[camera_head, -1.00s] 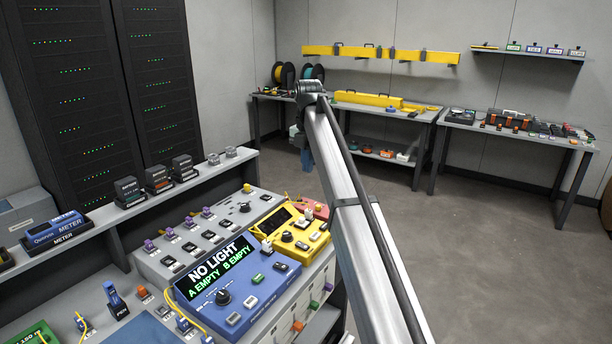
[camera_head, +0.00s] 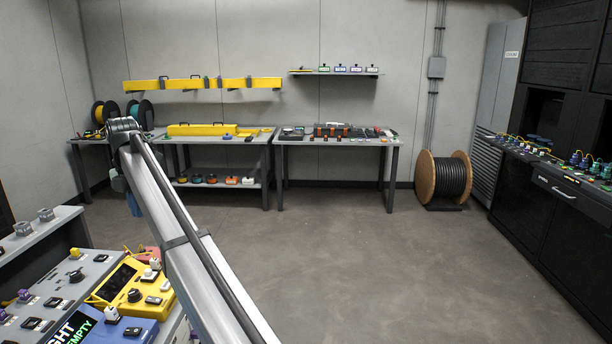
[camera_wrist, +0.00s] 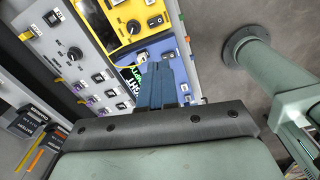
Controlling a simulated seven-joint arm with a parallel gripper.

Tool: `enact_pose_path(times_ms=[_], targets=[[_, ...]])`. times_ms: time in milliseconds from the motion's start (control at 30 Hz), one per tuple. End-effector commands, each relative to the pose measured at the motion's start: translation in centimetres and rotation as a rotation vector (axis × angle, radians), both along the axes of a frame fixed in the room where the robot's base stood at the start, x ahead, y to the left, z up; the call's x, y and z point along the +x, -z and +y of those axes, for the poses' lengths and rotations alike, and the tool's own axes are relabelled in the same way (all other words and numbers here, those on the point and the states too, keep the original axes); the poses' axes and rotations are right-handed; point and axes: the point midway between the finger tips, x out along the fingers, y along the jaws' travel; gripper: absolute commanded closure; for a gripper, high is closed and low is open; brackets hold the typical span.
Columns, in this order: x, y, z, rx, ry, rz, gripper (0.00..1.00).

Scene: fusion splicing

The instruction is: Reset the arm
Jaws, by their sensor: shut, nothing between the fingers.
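My gripper (camera_wrist: 157,84) shows in the wrist view as dark blue fingers, shut and empty. In that picture it points over the blue meter box (camera_wrist: 185,65), whose screen is partly hidden behind the fingers. The yellow device (camera_wrist: 130,18) lies beyond it at the top. In the head view my arm reaches up from the bottom, bent at the elbow near the left workbench. The gripper's fingertips cannot be made out clearly there. The blue meter box (camera_head: 130,332) and the yellow device (camera_head: 128,285) sit on the left bench, left of my arm.
Two tables stand at the back: the left one (camera_head: 262,143) has a lower shelf, the right one (camera_head: 350,142) holds tools. A cable reel (camera_head: 445,180) stands on the floor. A black bench (camera_head: 560,190) is at right. The middle floor (camera_head: 370,260) is clear.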

Motion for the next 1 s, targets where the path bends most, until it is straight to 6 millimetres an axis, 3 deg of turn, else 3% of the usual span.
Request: enact_pose_path(times_ms=[433, 700, 767, 833, 1000], targets=[[1.9, 0.0, 1.8, 0.178, 0.831, -0.058, 1.00], [0.6, 1.2, 0.6, 0.358, 1.330, -0.027, 1.00], [0.0, 2.6, 0.0, 0.394, 1.440, -0.008, 1.00], [-0.8, 5.4, -0.9, 0.422, 1.569, 0.019, 1.00], [-2.3, 14.4, -3.8, 0.441, 1.839, 0.076, 1.00]])
